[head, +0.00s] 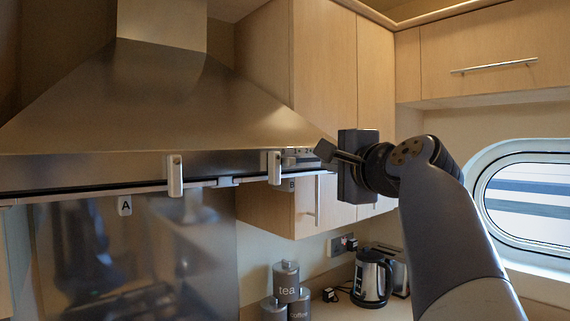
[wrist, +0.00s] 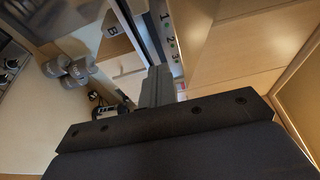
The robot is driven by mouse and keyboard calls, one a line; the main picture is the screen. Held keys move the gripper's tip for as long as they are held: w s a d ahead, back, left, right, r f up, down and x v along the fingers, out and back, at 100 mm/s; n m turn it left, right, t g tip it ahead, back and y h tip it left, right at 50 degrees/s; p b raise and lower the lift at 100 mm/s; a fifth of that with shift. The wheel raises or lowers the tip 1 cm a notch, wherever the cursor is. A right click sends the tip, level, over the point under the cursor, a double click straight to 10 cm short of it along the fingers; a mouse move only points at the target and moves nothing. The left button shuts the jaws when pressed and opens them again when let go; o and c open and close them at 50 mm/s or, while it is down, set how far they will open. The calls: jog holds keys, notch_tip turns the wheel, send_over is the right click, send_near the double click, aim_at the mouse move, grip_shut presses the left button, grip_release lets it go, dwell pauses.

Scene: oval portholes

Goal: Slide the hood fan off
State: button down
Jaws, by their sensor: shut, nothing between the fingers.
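The steel range hood (head: 150,100) fills the left of the head view. A pale rail runs along its front lower edge and carries two upright white handles, one at the left (head: 175,175) and one at the right (head: 274,167). Label A (head: 125,205) hangs below the rail; label B (head: 291,185) is near its right end. A small panel (head: 300,152) at the hood's right end bears numbers, which read 1, 2, 3 in the wrist view (wrist: 170,42). My gripper (head: 322,150) is shut and empty beside this panel. I cannot tell which control is the fan's.
Wooden cabinets (head: 325,60) stand right of the hood, with a handled door below. A kettle (head: 372,278) and grey canisters (head: 287,282) stand on the counter. An oval porthole (head: 530,195) is at the far right.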

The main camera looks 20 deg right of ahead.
jog(key=s+a+b, duration=0.1)
jog(key=s+b, duration=0.1)
jog(key=s, duration=0.6)
jog(key=shift+s+a, duration=0.2)
